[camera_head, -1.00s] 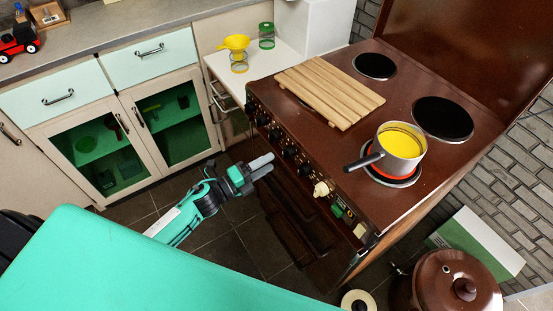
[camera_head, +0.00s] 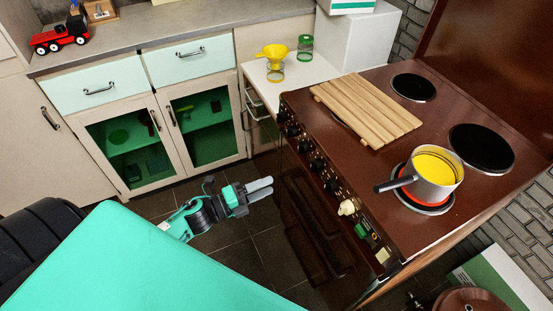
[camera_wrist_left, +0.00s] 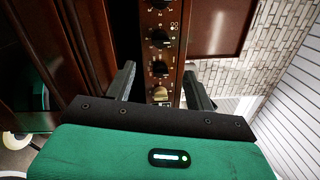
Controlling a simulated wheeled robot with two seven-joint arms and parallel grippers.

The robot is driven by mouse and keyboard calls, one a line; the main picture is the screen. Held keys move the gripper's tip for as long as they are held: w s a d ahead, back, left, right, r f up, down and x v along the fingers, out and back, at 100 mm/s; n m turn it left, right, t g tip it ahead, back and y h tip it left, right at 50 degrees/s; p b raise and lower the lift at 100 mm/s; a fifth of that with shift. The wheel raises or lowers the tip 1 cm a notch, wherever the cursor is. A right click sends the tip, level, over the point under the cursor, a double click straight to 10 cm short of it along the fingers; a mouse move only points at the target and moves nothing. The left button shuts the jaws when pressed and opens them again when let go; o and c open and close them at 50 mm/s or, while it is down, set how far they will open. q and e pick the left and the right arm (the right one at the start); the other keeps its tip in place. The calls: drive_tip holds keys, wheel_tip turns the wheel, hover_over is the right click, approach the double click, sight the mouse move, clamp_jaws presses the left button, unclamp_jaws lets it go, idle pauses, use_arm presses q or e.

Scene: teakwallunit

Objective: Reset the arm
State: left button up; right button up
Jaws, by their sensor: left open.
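My left gripper (camera_head: 261,188) is open and empty in the head view, in front of the brown stove (camera_head: 455,215) and below its row of knobs. In the left wrist view its two dark fingers (camera_wrist_left: 158,90) stand apart, with the stove's knobs (camera_wrist_left: 160,68) seen between and beyond them. Nothing is between the fingers. My left forearm shows behind the gripper, partly hidden by my green body. My right gripper is not in view.
A saucepan (camera_head: 437,188) with yellow contents sits on a glowing red burner. A slatted wooden board (camera_head: 366,110) lies on the stove. Cupboards (camera_head: 120,140) stand at the left. A brown lidded pot (camera_head: 468,300) is at lower right. Dark tiled floor (camera_head: 235,240) lies below the gripper.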

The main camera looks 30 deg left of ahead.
use_arm(q)
drive_tip(key=s+a+f+n+g+y+p, duration=0.1)
drive_tip(key=s+a+f+n+y+p, duration=0.3)
drive_tip(key=f, duration=0.6)
drive_tip(key=s+a+f+n+g+y+b, duration=0.1)
drive_tip(key=f+n+g+y, duration=0.15)
drive_tip(key=f+n, duration=0.5)
drive_tip(key=s+a+f+n+y+p, duration=0.2)
drive_tip(key=s+a+f+n+y, duration=0.15)
drive_tip(key=f, duration=0.85)
drive_tip(key=s+d+f+n+g+p, duration=0.1)
drive_tip(key=s+f, duration=0.4)
drive_tip(key=s, duration=0.5)
drive_tip(key=s+d+f+n+g+y+p, duration=0.1)
drive_tip(key=s+d+f+n+g, duration=0.3)
drive_tip(key=s, duration=0.5)
drive_tip(key=s+d+f+n+g+p, duration=0.1)
drive_tip(key=s+f+n+g, duration=0.4)
drive_tip(key=s, duration=0.5)
wheel_tip(320, 180, down, 3)
drive_tip(key=shift+s+d+r+y, duration=0.1)
drive_tip(key=shift+s+d+y, duration=0.25)
drive_tip(key=shift+d, duration=0.5)
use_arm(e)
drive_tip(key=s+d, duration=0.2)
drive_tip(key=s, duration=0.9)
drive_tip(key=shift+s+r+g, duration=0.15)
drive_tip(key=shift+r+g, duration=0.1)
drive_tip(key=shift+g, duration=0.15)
